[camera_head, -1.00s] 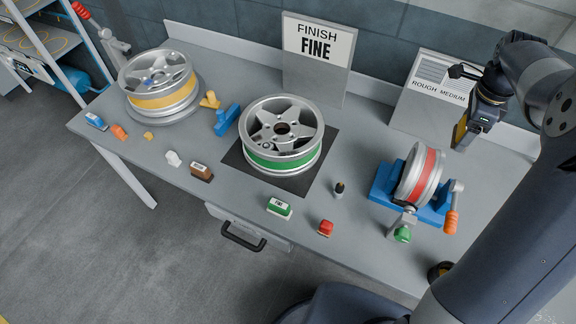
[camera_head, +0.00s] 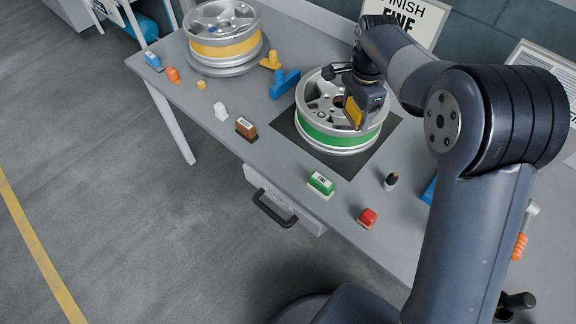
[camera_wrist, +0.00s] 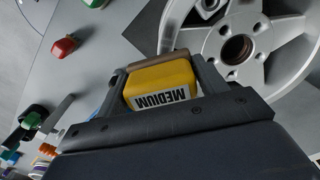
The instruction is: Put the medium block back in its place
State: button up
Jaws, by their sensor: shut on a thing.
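The medium block (camera_wrist: 160,87) is yellow with a white label reading MEDIUM and a brown strip along its far edge. My gripper (camera_wrist: 160,75) is shut on it, with a finger on each side. In the head view my gripper (camera_head: 362,104) holds the yellow block (camera_head: 353,111) above the right part of the green-banded wheel (camera_head: 335,135). The block's own place cannot be picked out for certain. A brown block (camera_head: 246,128) with a label and a green block (camera_head: 320,184) marked FINE stand along the bench's front edge.
A red-topped piece (camera_head: 368,217) and a small dark bottle (camera_head: 391,180) stand right of the green block. The yellow-banded wheel (camera_head: 222,45), blue pieces (camera_head: 285,82) and a white piece (camera_head: 221,111) are on the left. The FINISH FINE sign (camera_head: 405,18) stands behind.

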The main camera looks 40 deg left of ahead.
jog(key=s+a+f+n+b, duration=0.3)
jog(key=s+a+f+n, duration=0.25)
jog(key=s+a, duration=0.8)
send_over(281, 161)
notch_tip(281, 161, down, 6)
jog(key=shift+f, duration=0.1)
jog(key=shift+f+p, duration=0.5)
jog(key=shift+f, duration=1.7)
jog(key=shift+f, duration=0.2)
jog(key=o, duration=1.1)
jog(key=shift+c, duration=0.2)
notch_tip(281, 161, up, 12)
jog(key=b, duration=0.1)
jog(key=shift+r, duration=0.2)
